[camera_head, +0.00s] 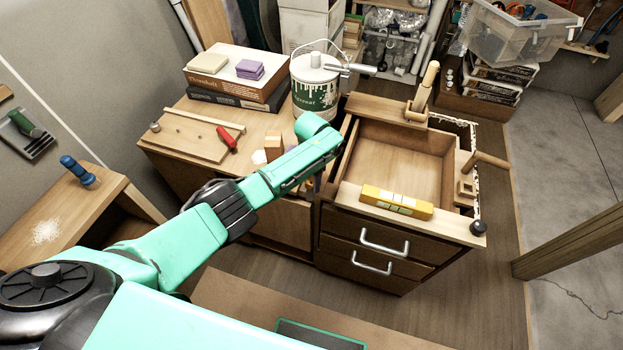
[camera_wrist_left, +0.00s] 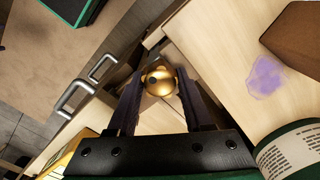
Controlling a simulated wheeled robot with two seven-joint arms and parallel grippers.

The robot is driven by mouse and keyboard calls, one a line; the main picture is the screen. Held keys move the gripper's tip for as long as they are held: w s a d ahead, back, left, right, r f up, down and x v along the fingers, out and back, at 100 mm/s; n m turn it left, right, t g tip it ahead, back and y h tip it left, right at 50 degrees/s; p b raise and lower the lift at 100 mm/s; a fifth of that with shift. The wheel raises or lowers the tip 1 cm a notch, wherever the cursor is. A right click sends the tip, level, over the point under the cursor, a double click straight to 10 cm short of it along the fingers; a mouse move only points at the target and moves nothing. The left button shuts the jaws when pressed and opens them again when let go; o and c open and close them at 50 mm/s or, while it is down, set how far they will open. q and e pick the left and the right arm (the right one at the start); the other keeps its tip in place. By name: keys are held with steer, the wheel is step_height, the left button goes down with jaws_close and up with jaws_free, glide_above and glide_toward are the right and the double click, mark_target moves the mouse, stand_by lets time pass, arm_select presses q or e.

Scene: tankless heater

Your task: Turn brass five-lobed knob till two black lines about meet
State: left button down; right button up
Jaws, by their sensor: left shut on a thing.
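The brass knob (camera_wrist_left: 158,80) shows in the left wrist view as a round golden shape between the two dark fingers of my left gripper (camera_wrist_left: 160,86). The fingers are shut on it from both sides. Its lobes are partly covered by the fingers, and I cannot make out the two black lines. In the head view my green left arm reaches over the wooden bench and hides the knob and most of the gripper. My right gripper is in neither view.
An open wooden drawer unit (camera_head: 385,240) with metal handles stands right of the arm, with a yellow level (camera_head: 396,202) on its front edge. A paint can (camera_head: 316,92) and stacked books (camera_head: 238,72) stand behind. A red-handled tool (camera_head: 227,139) lies on the bench.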

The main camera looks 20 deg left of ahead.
arm_select(q)
steer(key=shift+s+f, duration=0.25)
steer(key=shift+f, duration=0.1)
steer(key=c, duration=0.6)
jaws_free()
steer(key=o, duration=0.3)
steer(key=shift+w, duration=0.1)
steer(key=shift+w+r, duration=0.1)
steer(key=shift+w, duration=0.05)
